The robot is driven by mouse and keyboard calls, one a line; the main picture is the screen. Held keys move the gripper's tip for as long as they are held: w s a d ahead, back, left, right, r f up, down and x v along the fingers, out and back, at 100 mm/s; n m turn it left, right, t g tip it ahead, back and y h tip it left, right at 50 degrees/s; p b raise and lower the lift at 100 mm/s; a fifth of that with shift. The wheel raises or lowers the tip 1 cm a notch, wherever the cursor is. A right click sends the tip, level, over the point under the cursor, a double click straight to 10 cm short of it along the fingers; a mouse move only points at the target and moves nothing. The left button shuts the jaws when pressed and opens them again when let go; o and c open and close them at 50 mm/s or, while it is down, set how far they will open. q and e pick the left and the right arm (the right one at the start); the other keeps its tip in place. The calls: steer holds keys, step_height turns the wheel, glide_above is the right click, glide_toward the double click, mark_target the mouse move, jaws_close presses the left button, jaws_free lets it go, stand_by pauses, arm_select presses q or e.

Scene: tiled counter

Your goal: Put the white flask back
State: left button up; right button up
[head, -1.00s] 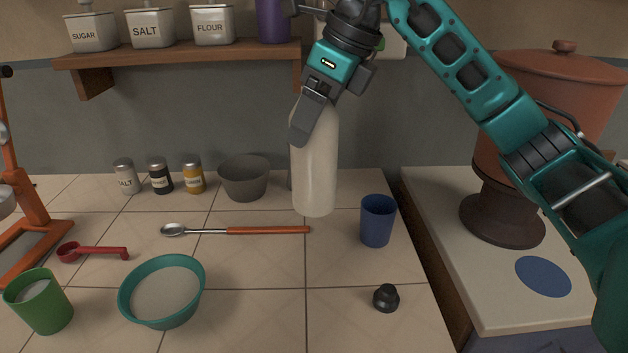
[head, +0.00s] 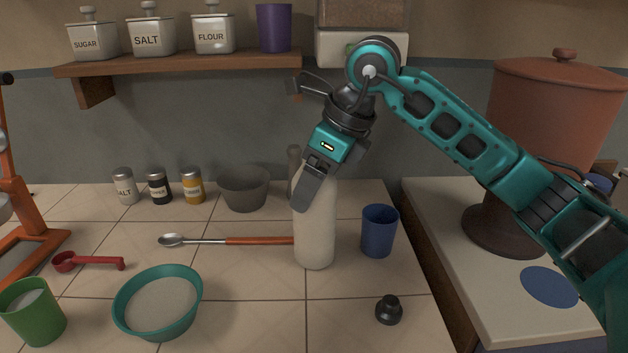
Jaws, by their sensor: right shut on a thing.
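The white flask (head: 316,235) is upright near the middle of the counter, in front of the end of the spoon's orange handle. My right gripper (head: 312,185) reaches down from the upper right and is shut on the flask's upper part, hiding its neck. The flask's base is low at the counter; I cannot tell whether it touches the tiles. A small black stopper-like piece (head: 388,311) sits on the counter to the right and nearer. My left gripper is not in view.
A blue cup (head: 379,231) stands close right of the flask. A grey bowl (head: 243,189) and a partly hidden grey thing (head: 294,153) are behind it. The long spoon (head: 225,241) lies left. A teal bowl (head: 120,312) is front left. The wooden shelf (head: 180,64) is above.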

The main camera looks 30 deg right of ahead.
steer(key=shift+f, duration=0.15)
steer(key=o, duration=1.4)
steer(key=shift+o, duration=0.2)
steer(key=shift+r, duration=0.3)
steer(key=p+v, duration=0.1)
steer(key=v, duration=1)
steer(key=shift+s+d+r+p, duration=0.2)
steer(key=shift+r+p, duration=0.1)
